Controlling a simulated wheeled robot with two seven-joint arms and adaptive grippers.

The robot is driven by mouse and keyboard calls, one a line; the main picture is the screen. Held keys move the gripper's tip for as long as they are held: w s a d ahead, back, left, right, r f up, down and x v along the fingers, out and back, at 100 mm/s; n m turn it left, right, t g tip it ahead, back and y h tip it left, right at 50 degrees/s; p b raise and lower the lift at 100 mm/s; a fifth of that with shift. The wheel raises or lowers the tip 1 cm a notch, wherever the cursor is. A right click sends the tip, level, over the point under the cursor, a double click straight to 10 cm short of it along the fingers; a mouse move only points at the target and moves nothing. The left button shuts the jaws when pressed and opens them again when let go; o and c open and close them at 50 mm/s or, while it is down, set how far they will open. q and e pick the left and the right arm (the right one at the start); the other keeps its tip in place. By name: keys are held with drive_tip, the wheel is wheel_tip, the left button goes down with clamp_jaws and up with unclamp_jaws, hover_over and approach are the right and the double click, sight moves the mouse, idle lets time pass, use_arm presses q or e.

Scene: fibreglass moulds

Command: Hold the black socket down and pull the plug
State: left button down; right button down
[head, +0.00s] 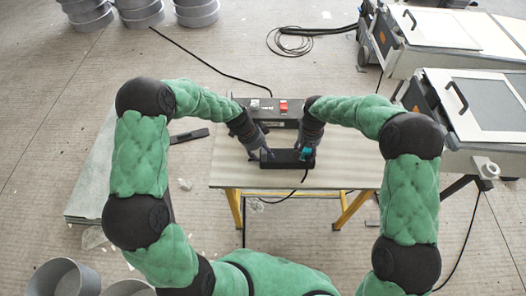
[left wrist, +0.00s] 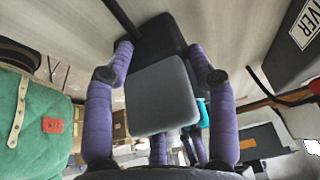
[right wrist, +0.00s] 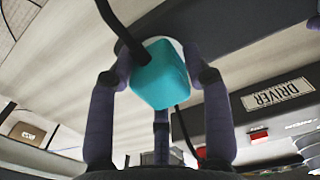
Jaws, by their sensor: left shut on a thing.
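The black socket (head: 287,166) is a long dark block lying near the front of the small table. My left gripper (head: 262,155) is shut on its left part; in the left wrist view a grey block face (left wrist: 162,95) stands between the purple fingers, with a darker body behind. The teal plug (head: 308,153) is at the socket's right end, with a black cable; it fills the middle of the right wrist view (right wrist: 160,75). My right gripper (head: 305,148) has its fingers around the plug, close to both sides. Whether they press on it is unclear. The plug's mating end is hidden.
A black driver box (head: 258,108) with a red switch (head: 283,106) stands just behind the socket. The table (head: 340,175) has bare board at right. Grey machines (head: 480,105) stand at right, with cables on the floor.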

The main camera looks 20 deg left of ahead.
drive_tip(key=shift+c, duration=2.2)
unclamp_jaws()
drive_tip(key=shift+f, duration=0.1)
wheel_tip(320, 180, up, 12)
drive_tip(key=shift+s, duration=0.15)
